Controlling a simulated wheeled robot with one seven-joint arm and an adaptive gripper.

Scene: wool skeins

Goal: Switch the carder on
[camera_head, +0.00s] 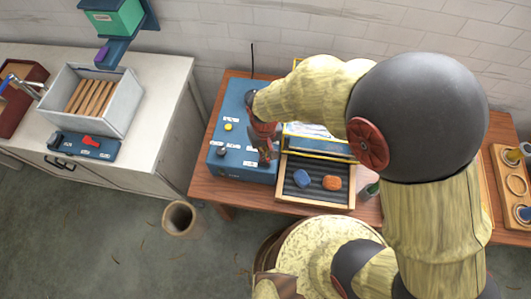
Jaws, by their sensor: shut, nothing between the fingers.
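A blue machine box (243,105), which looks like the carder, stands at the left of the wooden table. Its face carries a yellow button (228,127), a dark knob (221,151) and several small white labels too small to read. A dark ribbed tray (317,198) in a wooden frame joins its right side and holds a blue skein (302,178) and an orange skein (332,183). My gripper (266,157) is shut and empty, pointing down over the box's right front part. Contact with the box cannot be told. My arm hides the machine's back right.
A white counter (160,85) at left holds a pale bin (117,112) of wooden slats and a blue panel with a red lever (91,141). A brown bucket (181,218) stands on the floor. A wooden tray (511,180) lies at far right. Open floor shows at lower left.

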